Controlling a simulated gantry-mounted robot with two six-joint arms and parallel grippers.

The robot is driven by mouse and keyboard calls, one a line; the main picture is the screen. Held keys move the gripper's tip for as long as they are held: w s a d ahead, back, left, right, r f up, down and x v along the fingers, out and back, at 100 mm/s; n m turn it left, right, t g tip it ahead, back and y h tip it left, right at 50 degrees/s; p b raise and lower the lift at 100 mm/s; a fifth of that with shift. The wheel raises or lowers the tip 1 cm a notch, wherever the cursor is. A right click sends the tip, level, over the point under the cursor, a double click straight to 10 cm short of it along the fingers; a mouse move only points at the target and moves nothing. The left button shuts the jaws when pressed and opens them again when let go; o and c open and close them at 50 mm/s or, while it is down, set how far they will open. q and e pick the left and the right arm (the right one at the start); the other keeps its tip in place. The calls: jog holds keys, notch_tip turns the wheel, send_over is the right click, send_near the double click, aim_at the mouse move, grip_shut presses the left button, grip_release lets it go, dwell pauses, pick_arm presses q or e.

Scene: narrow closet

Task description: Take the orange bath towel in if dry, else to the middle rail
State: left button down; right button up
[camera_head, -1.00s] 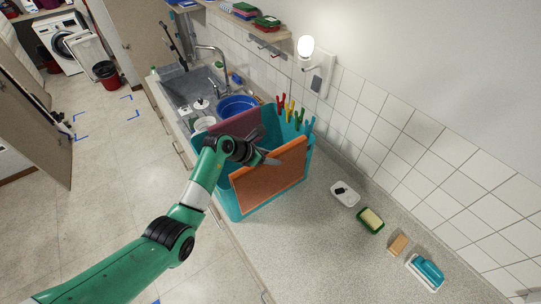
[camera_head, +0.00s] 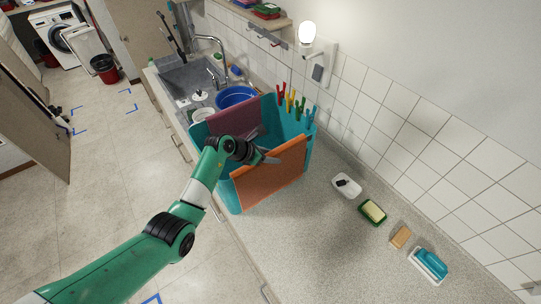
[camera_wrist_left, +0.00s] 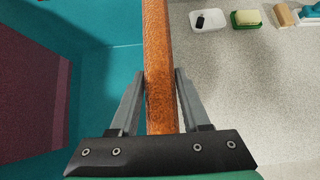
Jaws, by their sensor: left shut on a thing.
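The orange bath towel (camera_head: 270,176) hangs folded over the near right side of a teal basket (camera_head: 228,196) on the counter. My left gripper (camera_head: 268,157) is at the towel's top edge. In the left wrist view my left gripper (camera_wrist_left: 159,85) has one finger on each side of the orange towel (camera_wrist_left: 158,60) and is shut on it. A dark purple-red towel (camera_head: 236,118) hangs at the basket's far side and shows in the left wrist view (camera_wrist_left: 30,85). No middle rail can be made out. My right gripper is not in view.
Coloured clothes pegs (camera_head: 290,100) are clipped on the basket's back edge. A white dish (camera_head: 346,186), a green soap dish (camera_head: 372,212), a tan block (camera_head: 401,237) and a teal brush (camera_head: 430,263) lie on the counter. A blue bowl (camera_head: 236,97) sits by the sink.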

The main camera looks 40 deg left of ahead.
pick_arm(q)
jog(key=shift+c, duration=2.1)
grip_release()
jog(key=shift+o, duration=0.7)
jog(key=p+v, duration=0.2)
jog(key=v, duration=0.9)
jog(key=shift+s+r, duration=0.25)
